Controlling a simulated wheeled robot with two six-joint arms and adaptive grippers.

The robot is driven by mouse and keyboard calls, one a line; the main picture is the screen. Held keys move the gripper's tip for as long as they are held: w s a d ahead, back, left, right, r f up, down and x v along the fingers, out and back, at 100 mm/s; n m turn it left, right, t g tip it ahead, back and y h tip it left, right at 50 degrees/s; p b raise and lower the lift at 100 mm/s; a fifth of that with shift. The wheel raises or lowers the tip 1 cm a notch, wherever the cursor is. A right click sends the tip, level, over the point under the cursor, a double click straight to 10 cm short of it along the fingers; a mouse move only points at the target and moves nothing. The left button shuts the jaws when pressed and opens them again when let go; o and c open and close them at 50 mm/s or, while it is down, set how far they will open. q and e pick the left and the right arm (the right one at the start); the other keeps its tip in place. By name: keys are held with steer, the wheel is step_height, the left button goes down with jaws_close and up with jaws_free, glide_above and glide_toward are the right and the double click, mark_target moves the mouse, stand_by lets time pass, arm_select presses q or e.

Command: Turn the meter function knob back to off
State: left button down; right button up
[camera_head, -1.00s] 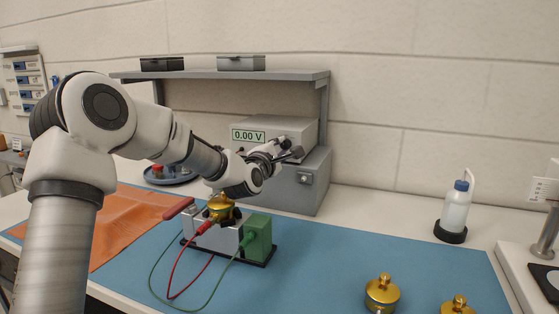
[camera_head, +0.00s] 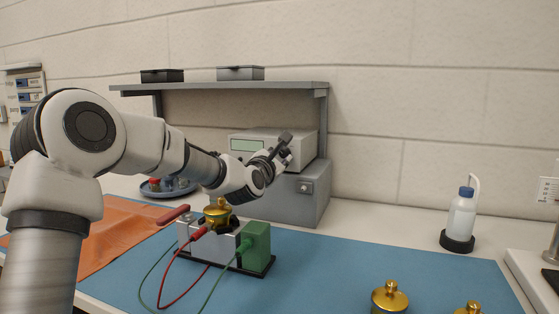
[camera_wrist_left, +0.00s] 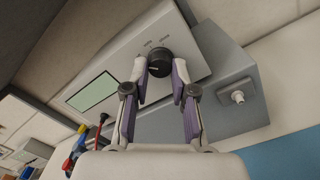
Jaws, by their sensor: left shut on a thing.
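The meter (camera_head: 304,146) is a light grey box with a pale green display (camera_head: 246,145), which is blank. It stands on a darker grey box under the shelf. In the left wrist view its black round function knob (camera_wrist_left: 158,61) sits between the fingertips of my left gripper (camera_wrist_left: 160,70). The gripper is shut on the knob, one finger on each side. The blank display (camera_wrist_left: 93,93) also shows there. In the head view my left gripper (camera_head: 284,152) is in front of the meter's face and hides the knob. My right gripper is not in view.
A fixture with a gold-topped can (camera_head: 217,213), a green block (camera_head: 256,242) and red and green leads stands on the blue mat (camera_head: 330,270) below my left arm. A grey shelf (camera_head: 220,87) overhangs the meter. A wash bottle (camera_head: 460,217) stands right.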

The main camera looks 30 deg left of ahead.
arm_select(q)
steer(key=shift+r, duration=0.3)
steer(key=c, duration=1.1)
jaws_free()
steer(key=shift+o, duration=0.8)
steer(key=shift+w+f, duration=0.15)
steer(key=v, duration=0.7)
steer(key=shift+s, duration=0.25)
steer(key=shift+f, duration=0.15)
